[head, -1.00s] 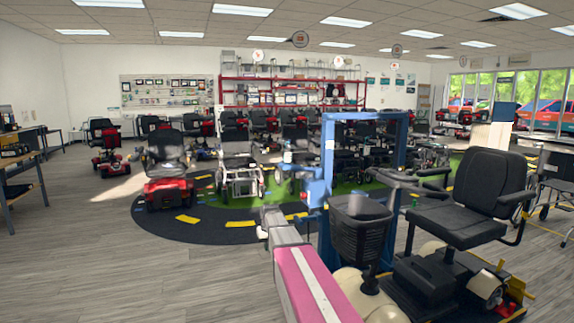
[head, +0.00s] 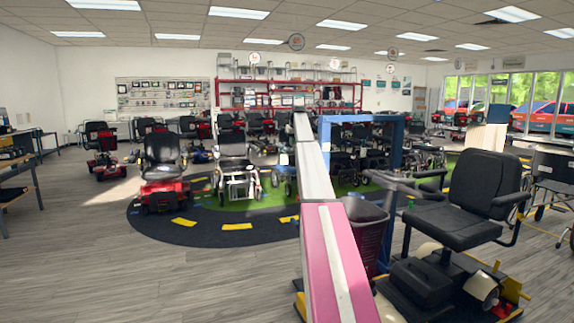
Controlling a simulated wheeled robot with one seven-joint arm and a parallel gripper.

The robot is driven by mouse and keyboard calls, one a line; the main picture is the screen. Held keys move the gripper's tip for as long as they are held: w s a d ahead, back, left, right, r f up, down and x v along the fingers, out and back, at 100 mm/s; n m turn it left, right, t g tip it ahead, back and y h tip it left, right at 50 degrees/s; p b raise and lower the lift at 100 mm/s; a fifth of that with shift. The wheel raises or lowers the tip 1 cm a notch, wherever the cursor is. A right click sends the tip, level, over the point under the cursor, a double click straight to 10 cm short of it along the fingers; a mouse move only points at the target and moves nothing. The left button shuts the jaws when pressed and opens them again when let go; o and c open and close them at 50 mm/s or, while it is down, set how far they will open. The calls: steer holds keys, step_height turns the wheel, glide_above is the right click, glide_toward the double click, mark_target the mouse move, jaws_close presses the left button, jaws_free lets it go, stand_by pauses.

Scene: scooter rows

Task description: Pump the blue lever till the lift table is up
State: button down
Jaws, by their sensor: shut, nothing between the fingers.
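A blue upright frame with a top bar (head: 362,118) and a right post (head: 397,150) stands right of centre in the head view. My pink and white arm covers part of its left side. I cannot make out a separate blue lever. A black scooter (head: 485,195) with a basket (head: 366,228) stands in front of the frame, at the lower right. Yellow parts (head: 514,291) show low by its rear; I cannot tell whether they belong to the lift table, or how high the table is. My gripper is hidden beyond the raised arm.
A red mobility chair (head: 165,175) and a grey wheelchair (head: 237,172) stand on a dark round mat (head: 205,228) to the left. More scooters line the back by red shelving (head: 290,85). Grey floor at the lower left is clear. A wheelchair (head: 552,185) is at the right edge.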

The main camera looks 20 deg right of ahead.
steer(key=shift+f, duration=0.1)
glide_toward(288, 168)
steer(key=w+f, duration=0.2)
steer(key=w+a+f, duration=0.1)
steer(key=f, duration=0.1)
steer(key=shift+w+f, duration=0.25)
steer(key=shift+w, duration=0.15)
steer(key=shift+w+a+f, duration=0.15)
steer(key=shift+a+f, duration=0.05)
steer(key=shift+f, duration=0.5)
steer(key=shift+f, duration=0.1)
